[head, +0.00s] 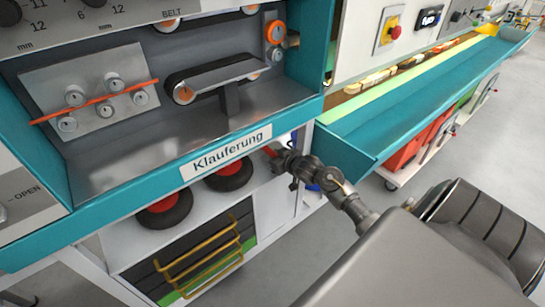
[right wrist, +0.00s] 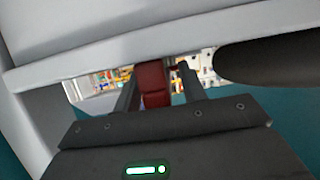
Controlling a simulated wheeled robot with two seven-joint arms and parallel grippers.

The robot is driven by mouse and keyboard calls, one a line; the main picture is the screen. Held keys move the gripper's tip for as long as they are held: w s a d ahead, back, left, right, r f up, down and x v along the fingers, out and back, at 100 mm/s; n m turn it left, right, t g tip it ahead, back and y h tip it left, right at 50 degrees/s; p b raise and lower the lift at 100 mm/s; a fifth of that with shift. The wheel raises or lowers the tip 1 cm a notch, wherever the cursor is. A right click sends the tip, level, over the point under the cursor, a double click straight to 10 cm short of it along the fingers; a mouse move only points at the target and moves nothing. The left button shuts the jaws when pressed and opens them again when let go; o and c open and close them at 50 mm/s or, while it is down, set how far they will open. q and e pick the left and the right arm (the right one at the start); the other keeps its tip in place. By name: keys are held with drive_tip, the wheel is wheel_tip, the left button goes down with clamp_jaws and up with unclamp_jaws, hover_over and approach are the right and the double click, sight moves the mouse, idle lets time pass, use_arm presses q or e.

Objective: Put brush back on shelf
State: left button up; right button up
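My right gripper (head: 283,158) is just in front of the shelf opening below the teal ledge marked "Klauferung". A small red piece (head: 270,151) shows at its tip. In the right wrist view a dark red block (right wrist: 152,84), which looks like part of the brush, sits between the two fingers of my right gripper (right wrist: 156,88). The fingers appear closed on it, though a narrow gap shows on its right side. The brush's bristles and far end are hidden. The shelf (head: 270,205) is white and open at the front. My left gripper is in neither view.
Two black wheels with red hubs (head: 165,212) lie on the shelf, left of my gripper. Below them is a dark slotted rack with yellow bars (head: 207,258). The teal ledge (head: 130,208) overhangs the shelf. A teal trough (head: 420,95) runs off to the right. Grey floor is clear between.

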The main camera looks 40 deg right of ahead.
drive_tip(key=shift+o, duration=0.2)
drive_tip(key=shift+s+r, duration=0.2)
drive_tip(key=shift+s, duration=0.3)
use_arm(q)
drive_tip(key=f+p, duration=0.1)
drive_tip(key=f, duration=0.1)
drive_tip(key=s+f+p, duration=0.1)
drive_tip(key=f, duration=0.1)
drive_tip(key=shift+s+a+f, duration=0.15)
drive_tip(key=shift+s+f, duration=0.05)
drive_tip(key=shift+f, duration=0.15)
use_arm(e)
drive_tip(key=v, duration=1)
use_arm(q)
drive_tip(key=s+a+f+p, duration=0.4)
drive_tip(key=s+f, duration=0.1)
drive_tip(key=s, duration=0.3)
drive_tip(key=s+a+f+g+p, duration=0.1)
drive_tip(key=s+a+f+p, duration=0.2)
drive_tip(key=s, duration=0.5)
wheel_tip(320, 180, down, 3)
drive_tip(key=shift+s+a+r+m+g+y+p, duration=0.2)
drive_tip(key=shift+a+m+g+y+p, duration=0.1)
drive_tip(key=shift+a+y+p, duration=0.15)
use_arm(e)
drive_tip(key=s, duration=1.5)
drive_tip(key=shift+s+a, duration=0.2)
drive_tip(key=shift+s, duration=0.2)
